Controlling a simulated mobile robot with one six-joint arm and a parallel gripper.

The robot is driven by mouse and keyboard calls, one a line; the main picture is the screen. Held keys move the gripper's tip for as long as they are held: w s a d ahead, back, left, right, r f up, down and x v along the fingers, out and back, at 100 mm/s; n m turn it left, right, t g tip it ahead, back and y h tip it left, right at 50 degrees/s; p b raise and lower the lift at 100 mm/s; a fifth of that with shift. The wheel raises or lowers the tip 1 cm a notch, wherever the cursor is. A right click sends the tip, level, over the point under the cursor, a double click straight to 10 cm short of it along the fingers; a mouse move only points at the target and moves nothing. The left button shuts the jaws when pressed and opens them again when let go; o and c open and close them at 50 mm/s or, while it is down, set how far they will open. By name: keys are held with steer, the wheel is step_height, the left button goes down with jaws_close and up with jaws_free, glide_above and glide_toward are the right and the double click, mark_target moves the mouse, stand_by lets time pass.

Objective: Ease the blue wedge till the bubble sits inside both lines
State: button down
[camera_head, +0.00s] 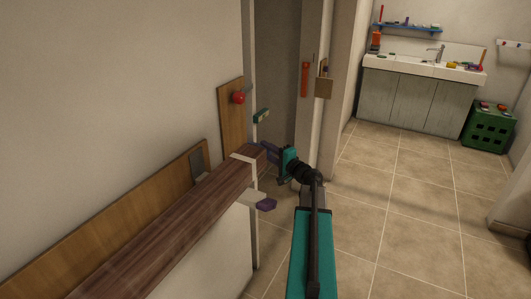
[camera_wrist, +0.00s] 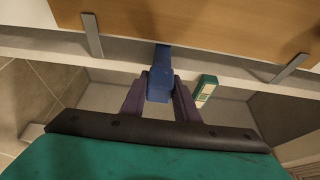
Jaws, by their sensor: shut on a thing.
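In the wrist view the blue wedge (camera_wrist: 160,84) stands between the two dark purple fingers of my gripper (camera_wrist: 160,101), which is shut on it. Its narrow far end reaches to the edge of a light wooden board (camera_wrist: 200,22). A small green block with a pale window (camera_wrist: 206,89) lies just right of the fingers in the wrist view. It may be the level; no bubble or lines can be read.
A red knob (camera_head: 238,98) sits on an upright wooden board left of the doorway. A padlock-like tan block (camera_head: 323,87) hangs on the door frame. The tiled floor (camera_head: 400,200) to the right is clear.

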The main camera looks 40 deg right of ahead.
steer(key=c, duration=1.4)
jaws_free()
steer(key=shift+w, duration=0.1)
steer(key=shift+o, duration=0.2)
steer(key=shift+s, duration=0.2)
steer(key=s+a+b, duration=0.1)
steer(key=s+b, duration=0.2)
steer(key=s, duration=1)
steer(key=shift+s, duration=0.25)
